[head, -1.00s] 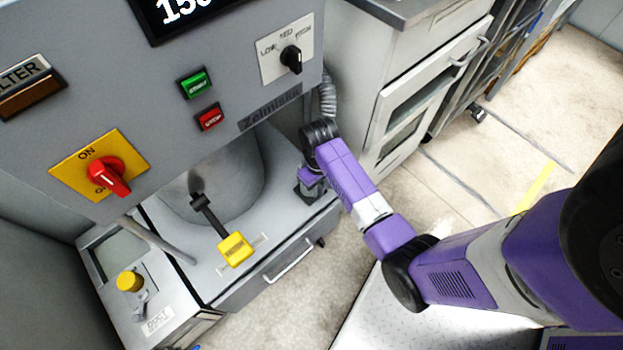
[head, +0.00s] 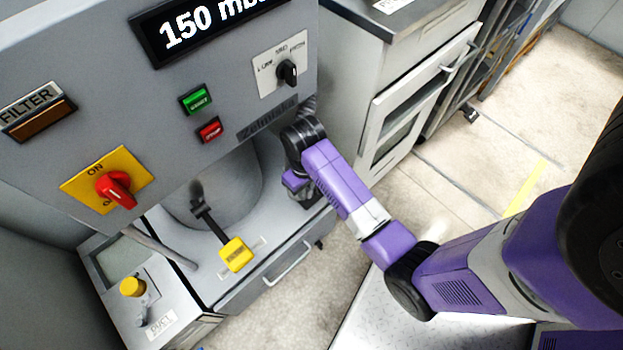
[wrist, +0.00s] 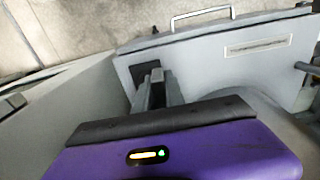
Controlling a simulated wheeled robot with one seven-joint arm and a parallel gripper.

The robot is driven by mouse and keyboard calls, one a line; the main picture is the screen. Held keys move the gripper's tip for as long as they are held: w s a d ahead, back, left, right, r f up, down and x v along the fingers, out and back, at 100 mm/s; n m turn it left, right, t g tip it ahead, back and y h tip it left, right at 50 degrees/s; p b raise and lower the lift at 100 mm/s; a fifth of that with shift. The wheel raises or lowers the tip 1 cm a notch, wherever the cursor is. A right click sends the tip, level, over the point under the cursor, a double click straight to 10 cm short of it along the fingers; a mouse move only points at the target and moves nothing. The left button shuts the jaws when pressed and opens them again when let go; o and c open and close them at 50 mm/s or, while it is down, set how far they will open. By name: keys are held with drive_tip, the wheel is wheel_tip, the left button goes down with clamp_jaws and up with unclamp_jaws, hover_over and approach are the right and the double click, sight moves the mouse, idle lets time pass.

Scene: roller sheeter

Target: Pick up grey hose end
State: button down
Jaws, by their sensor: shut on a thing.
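My gripper (head: 305,198) is at the right end of the grey machine's lower shelf, pointing down beside the large grey drum (head: 225,190). In the wrist view its fingers (wrist: 158,92) are shut on a small grey piece, which I take to be the grey hose end; the fingers and the purple gripper body hide most of it. A dark square patch (wrist: 147,70) lies just beyond the fingertips on the shelf. In the head view, a short stretch of grey ribbed hose (head: 309,104) shows behind my wrist, at the machine's right side.
A yellow-tagged lever (head: 235,254) lies on the shelf left of my gripper. The front panel (head: 240,60) overhangs the shelf. A white cabinet (head: 350,60) stands close on the right. Open floor (head: 440,170) lies in front.

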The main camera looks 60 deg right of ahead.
drive_tip(key=a+p, duration=0.1)
drive_tip(key=a, duration=1.2)
drive_tip(key=shift+s+a, duration=0.2)
drive_tip(key=shift+a, duration=0.15)
